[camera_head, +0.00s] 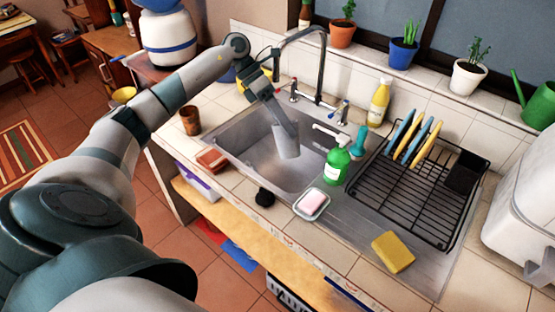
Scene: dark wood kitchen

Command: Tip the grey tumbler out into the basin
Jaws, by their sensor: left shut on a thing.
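The grey tumbler (287,147) is in the head view, inside the outline of the steel basin (235,151). My left gripper (284,125) comes down from above and is shut on the tumbler's upper part. The fingers hide part of the rim. The tumbler looks close to upright, perhaps slightly tilted; I cannot tell its contents or whether it touches the basin floor. My right gripper is not in view.
A tall faucet (321,62) stands behind the basin. A green soap bottle (338,162) and a teal brush (360,141) stand at its right. A soap dish (312,204) and dark scrubber (265,197) lie in front. A brown cup (190,121) stands left, a dish rack (418,185) right.

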